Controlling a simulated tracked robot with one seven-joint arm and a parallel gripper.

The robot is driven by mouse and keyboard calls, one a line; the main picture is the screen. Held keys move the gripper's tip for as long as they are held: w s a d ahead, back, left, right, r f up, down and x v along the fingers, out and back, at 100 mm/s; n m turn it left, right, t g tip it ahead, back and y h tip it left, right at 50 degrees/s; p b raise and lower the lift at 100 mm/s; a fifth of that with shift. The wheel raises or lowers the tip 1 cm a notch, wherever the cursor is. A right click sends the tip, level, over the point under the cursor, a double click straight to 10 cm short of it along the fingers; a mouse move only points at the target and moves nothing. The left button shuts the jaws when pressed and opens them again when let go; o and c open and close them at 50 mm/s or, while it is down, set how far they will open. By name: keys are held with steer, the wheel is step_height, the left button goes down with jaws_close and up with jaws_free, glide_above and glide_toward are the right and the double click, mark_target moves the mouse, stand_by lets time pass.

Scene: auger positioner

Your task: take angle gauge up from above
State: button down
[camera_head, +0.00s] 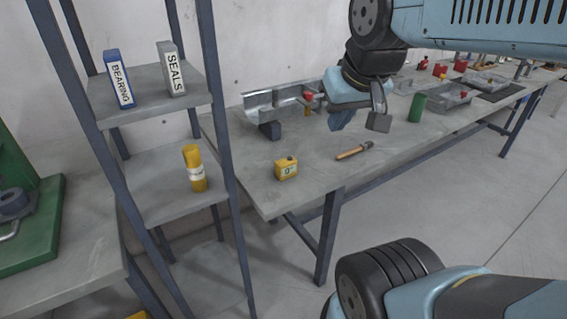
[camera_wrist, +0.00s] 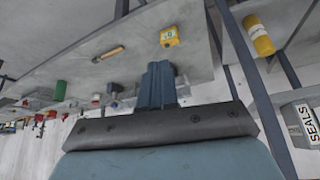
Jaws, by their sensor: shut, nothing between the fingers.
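The angle gauge (camera_head: 286,170) is a small yellow box with a pale display face. It stands on the grey bench near the front left corner in the head view. It also shows in the wrist view (camera_wrist: 169,37), just beyond my fingertips in the picture and apart from them. My gripper (camera_head: 337,124) is in the air above the bench, up and to the right of the gauge in the head view. In the wrist view its blue fingers (camera_wrist: 158,66) are together with nothing between them. The gauge is not hidden by the gripper in either view.
A wooden-handled tool (camera_head: 354,151) lies right of the gauge. A dark block (camera_head: 270,130) and a metal trough (camera_head: 275,99) are behind it. A green cylinder (camera_head: 417,107) stands farther right. A shelf rack (camera_head: 225,140) stands close left. Bare bench surrounds the gauge.

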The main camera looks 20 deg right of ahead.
mark_target(286, 160)
steer(key=shift+s, duration=0.1)
stand_by(0.3)
steer(key=c, duration=1.9)
jaws_free()
steer(key=shift+o, duration=1.6)
steer(key=shift+w, duration=0.25)
steer(key=o, duration=1.2)
steer(key=w+f+n+g+y, duration=0.1)
steer(key=w+f+g, duration=0.2)
steer(key=w, duration=1)
step_height(286, 160, down, 2)
steer(key=shift+a+f+n+y, duration=0.1)
steer(key=shift+a+n+y, duration=0.05)
steer(key=shift+n+y, duration=0.15)
steer(key=o, duration=0.4)
steer(key=w+f+g, duration=0.1)
steer(key=w+f, duration=0.2)
steer(key=w+a+f+n+h, duration=0.1)
steer(key=w+f, duration=0.2)
steer(key=w, duration=0.1)
steer(key=w+a+f+g, duration=0.1)
steer(key=w+f, duration=0.2)
steer(key=w, duration=0.1)
steer(key=shift+f+g+h, duration=0.25)
steer(key=shift+g+h, duration=0.05)
step_height(286, 160, down, 9)
steer(key=shift+w+f, duration=0.15)
steer(key=shift+f, duration=1.1)
steer(key=shift+w+f, duration=0.1)
steer(key=shift+f, duration=1.1)
